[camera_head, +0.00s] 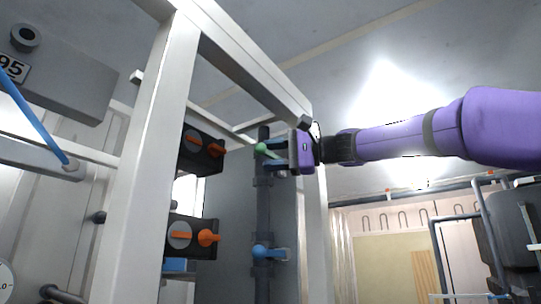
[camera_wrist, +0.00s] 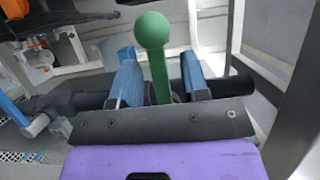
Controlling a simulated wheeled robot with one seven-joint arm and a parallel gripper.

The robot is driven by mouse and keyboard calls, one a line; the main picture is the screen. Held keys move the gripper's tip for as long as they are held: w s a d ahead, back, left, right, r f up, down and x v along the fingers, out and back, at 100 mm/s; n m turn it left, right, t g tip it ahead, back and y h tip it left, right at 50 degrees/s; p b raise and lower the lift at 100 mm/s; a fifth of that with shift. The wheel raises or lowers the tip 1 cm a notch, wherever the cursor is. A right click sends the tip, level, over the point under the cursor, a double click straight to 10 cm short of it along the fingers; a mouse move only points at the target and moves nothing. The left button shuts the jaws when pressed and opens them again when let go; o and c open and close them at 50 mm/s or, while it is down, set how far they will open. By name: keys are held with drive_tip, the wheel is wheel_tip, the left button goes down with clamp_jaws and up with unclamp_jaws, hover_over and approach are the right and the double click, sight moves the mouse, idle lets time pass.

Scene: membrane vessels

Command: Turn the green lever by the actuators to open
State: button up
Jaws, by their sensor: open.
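The green lever (camera_wrist: 157,62) has a round ball end and stands between the two blue fingers of my gripper (camera_wrist: 160,75) in the wrist view. The fingers are open, with a gap on each side of the lever's stem. In the head view the lever's green ball (camera_head: 261,148) shows just left of my gripper (camera_head: 272,156), against a dark vertical pipe (camera_head: 263,205). Two black actuators with orange handles, an upper one (camera_head: 188,160) and a lower one (camera_head: 178,254), sit left of the pipe. The lever's base is mostly hidden by my gripper.
A blue lever (camera_head: 264,251) is on the same pipe below the green one. A white frame post (camera_head: 150,170) stands at left, and a slanted beam (camera_head: 250,65) runs above my gripper. A grey box (camera_head: 70,85) is at upper left.

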drive_tip(key=shift+a, duration=0.35)
clamp_jaws()
drive_tip(key=shift+f, duration=0.1)
drive_tip(key=shift+w+d+f+n+t+h, duration=0.6)
drive_tip(key=shift+w+f+n+h, duration=0.4)
drive_tip(key=shift+n, duration=1.25)
drive_tip(key=shift+w+d+f+n+t+h, duration=0.6)
drive_tip(key=shift+f+n+h, duration=0.55)
drive_tip(key=shift+n, duration=1.15)
drive_tip(key=shift+w+d+f+n+t+h, duration=0.4)
drive_tip(key=shift+w+d+f+n+h, duration=0.65)
drive_tip(key=shift+n, duration=1.2)
drive_tip(key=shift+s+a+r, duration=0.1)
drive_tip(key=shift+a+r, duration=0.05)
drive_tip(key=shift+a, duration=0.1)
